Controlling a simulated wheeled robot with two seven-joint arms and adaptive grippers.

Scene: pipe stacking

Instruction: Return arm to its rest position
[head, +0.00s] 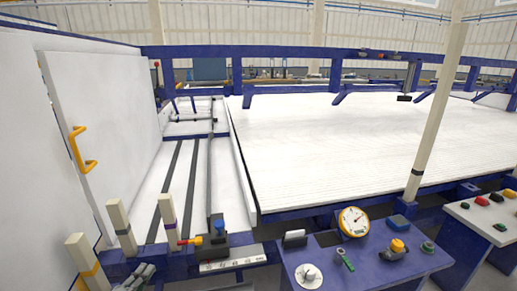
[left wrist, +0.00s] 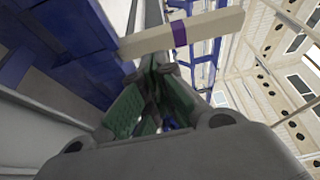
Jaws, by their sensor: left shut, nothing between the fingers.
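My left gripper (head: 138,276) shows at the bottom left of the head view, low among short cream posts. In the left wrist view its green-padded fingers (left wrist: 162,72) meet at the tips and hold nothing. A cream post with a purple band (left wrist: 215,30) crosses the picture just beyond the fingertips; whether they touch is unclear. That purple-banded post (head: 168,215) stands upright to the right of the gripper in the head view. My right gripper is not in view.
A blue-banded post (head: 121,228) and an orange-banded post (head: 86,262) stand close to the left gripper. A control panel (head: 365,262) with a gauge and knobs is at the front. A wide white ribbed bed (head: 345,140) lies behind it. A white door (head: 105,130) with a yellow handle is left.

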